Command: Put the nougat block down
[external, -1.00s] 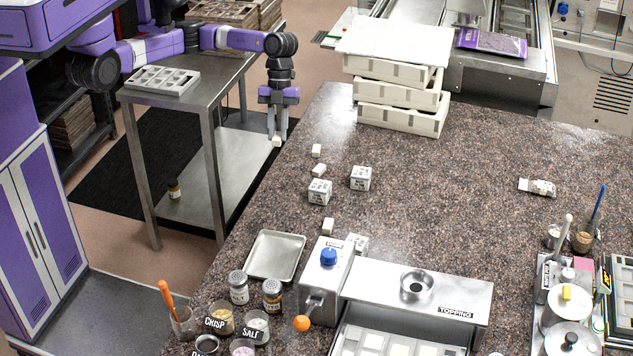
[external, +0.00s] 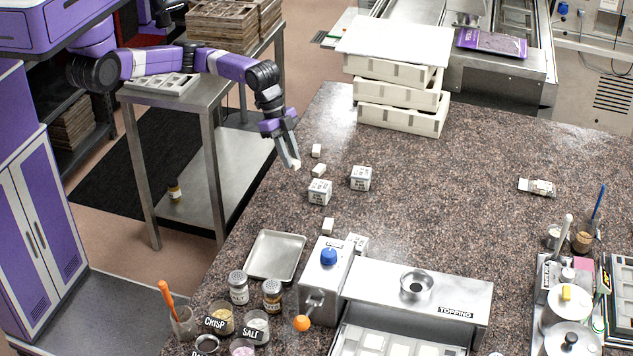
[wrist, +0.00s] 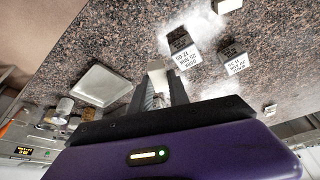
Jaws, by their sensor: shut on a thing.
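My gripper (external: 290,152) is shut on a small white nougat block (external: 296,164), which shows at the fingertips over the left edge of the granite counter (external: 450,200). In the wrist view the block (wrist: 156,66) is between the fingers, partly hidden by them. I cannot tell whether the block touches the counter. Other small white blocks lie just right of it, one at the back (external: 316,150), one nearer (external: 319,170) and one farther forward (external: 328,226).
A metal tray (external: 275,256) lies in front, near jars and the topping machine (external: 420,290). Stacked white crates (external: 400,118) stand at the back. The middle of the counter is clear.

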